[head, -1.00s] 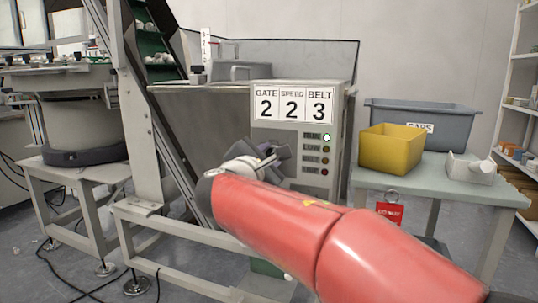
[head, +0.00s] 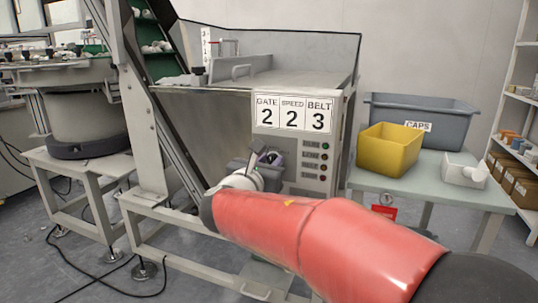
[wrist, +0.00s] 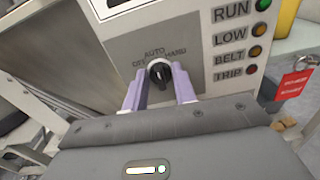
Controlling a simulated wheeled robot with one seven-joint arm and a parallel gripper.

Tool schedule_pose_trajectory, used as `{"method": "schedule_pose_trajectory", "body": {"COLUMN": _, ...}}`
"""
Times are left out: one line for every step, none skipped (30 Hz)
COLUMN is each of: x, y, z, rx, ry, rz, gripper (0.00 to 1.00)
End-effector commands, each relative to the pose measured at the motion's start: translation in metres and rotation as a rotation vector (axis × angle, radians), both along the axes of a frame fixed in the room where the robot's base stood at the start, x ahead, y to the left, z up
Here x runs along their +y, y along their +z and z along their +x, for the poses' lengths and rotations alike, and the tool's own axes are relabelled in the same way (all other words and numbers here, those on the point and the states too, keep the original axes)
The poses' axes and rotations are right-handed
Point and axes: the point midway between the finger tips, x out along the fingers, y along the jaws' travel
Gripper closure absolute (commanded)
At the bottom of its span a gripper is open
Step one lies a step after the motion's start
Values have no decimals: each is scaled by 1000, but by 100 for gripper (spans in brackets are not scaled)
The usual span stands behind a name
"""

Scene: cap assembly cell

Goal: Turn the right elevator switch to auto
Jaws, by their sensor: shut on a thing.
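The elevator switch (wrist: 159,74) is a black rotary knob on a grey plate in the wrist view. Its labels read OFF on the left, AUTO above and HAND on the right. The knob stands close to upright, below AUTO; its exact setting is hard to read. My gripper (wrist: 160,84) has its two purple fingers on either side of the knob and is shut on it. In the head view my gripper (head: 268,158) is at the left part of the control box (head: 340,125), and it and my arm hide the switch.
Lamps labelled RUN (wrist: 263,5), LOW, BELT and TRIP run down the panel's right; RUN is green. A sign (head: 292,114) reads gate 2, speed 2, belt 3. A yellow bin (head: 388,153) and grey CAPS bin (head: 455,118) stand on a side table (head: 440,188).

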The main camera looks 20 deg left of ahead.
Motion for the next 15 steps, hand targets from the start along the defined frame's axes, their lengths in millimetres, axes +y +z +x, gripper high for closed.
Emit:
{"method": "schedule_pose_trajectory", "body": {"x": 1, "y": 1, "z": 0, "rx": 2, "ry": 1, "rz": -16, "gripper": 96}}
{"method": "schedule_pose_trajectory", "body": {"x": 1, "y": 1, "z": 0, "rx": 3, "ry": 1, "rz": -24, "gripper": 96}}
{"method": "schedule_pose_trajectory", "body": {"x": 1, "y": 1, "z": 0, "rx": 4, "ry": 1, "rz": -34, "gripper": 96}}
{"method": "schedule_pose_trajectory", "body": {"x": 1, "y": 0, "z": 0, "rx": 4, "ry": 1, "rz": -40, "gripper": 96}}
{"method": "schedule_pose_trajectory", "body": {"x": 1, "y": 0, "z": 0, "rx": 4, "ry": 2, "rz": -45, "gripper": 96}}
{"method": "schedule_pose_trajectory", "body": {"x": 1, "y": 0, "z": 0, "rx": 5, "ry": 2, "rz": -49, "gripper": 96}}
{"method": "schedule_pose_trajectory", "body": {"x": 1, "y": 0, "z": 0, "rx": 5, "ry": 2, "rz": -52, "gripper": 96}}
{"method": "schedule_pose_trajectory", "body": {"x": 1, "y": -1, "z": 0, "rx": 5, "ry": 2, "rz": -54, "gripper": 96}}
{"method": "schedule_pose_trajectory", "body": {"x": 1, "y": -1, "z": 0, "rx": 5, "ry": 1, "rz": -56, "gripper": 96}}
{"method": "schedule_pose_trajectory", "body": {"x": 1, "y": -1, "z": 0, "rx": 5, "ry": 1, "rz": -57, "gripper": 96}}
{"method": "schedule_pose_trajectory", "body": {"x": 1, "y": -1, "z": 0, "rx": 5, "ry": 1, "rz": -58, "gripper": 96}}
{"method": "schedule_pose_trajectory", "body": {"x": 1, "y": -1, "z": 0, "rx": 5, "ry": 1, "rz": -58, "gripper": 96}}
{"method": "schedule_pose_trajectory", "body": {"x": 1, "y": -1, "z": 0, "rx": 5, "ry": 1, "rz": -58, "gripper": 96}}
{"method": "schedule_pose_trajectory", "body": {"x": 1, "y": -1, "z": 0, "rx": 5, "ry": 1, "rz": -58, "gripper": 96}}
{"method": "schedule_pose_trajectory", "body": {"x": 1, "y": -1, "z": 0, "rx": 5, "ry": 1, "rz": -58, "gripper": 96}}
